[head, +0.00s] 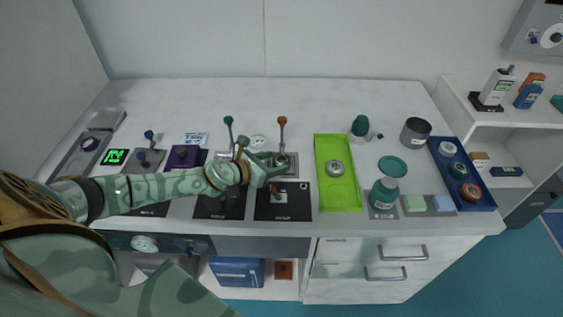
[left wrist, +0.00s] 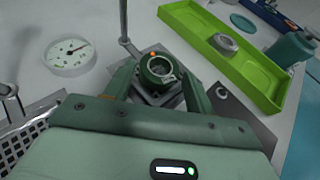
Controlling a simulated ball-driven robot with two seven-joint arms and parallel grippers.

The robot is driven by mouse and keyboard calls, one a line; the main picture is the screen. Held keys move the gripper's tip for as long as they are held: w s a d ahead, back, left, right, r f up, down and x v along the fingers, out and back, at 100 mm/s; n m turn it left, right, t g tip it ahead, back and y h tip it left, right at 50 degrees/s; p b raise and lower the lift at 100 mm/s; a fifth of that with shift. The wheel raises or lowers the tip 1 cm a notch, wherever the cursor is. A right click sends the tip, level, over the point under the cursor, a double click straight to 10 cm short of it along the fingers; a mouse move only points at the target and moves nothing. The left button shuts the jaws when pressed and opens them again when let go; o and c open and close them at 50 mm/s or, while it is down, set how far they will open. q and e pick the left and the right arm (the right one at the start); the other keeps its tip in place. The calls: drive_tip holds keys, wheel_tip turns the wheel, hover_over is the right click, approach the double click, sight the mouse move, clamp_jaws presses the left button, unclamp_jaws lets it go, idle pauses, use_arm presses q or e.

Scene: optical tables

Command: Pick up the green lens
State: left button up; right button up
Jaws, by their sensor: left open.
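The green lens (left wrist: 157,68) is a round dark green mount with a ring on top, on a grey square base in the left wrist view. In the head view, the green lens (head: 281,160) shows just beyond my left gripper (head: 264,168). My left gripper also shows in the left wrist view (left wrist: 156,86), open, with one finger on each side of the lens. I cannot tell whether the fingers touch it. My right gripper is in neither view.
A lime green tray (head: 322,175) holding a grey ring (head: 335,167) lies right of the lens. A post with an orange top (head: 282,121) stands close behind the lens. A round dial (left wrist: 70,57) lies left. A blue tray (head: 483,206) is at far right. The back of the table is clear.

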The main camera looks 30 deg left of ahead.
use_arm(q)
drive_tip(key=shift+x, duration=1.2)
drive_tip(key=c, duration=0.6)
drive_tip(key=shift+r, duration=0.1)
drive_tip(key=shift+c, duration=0.2)
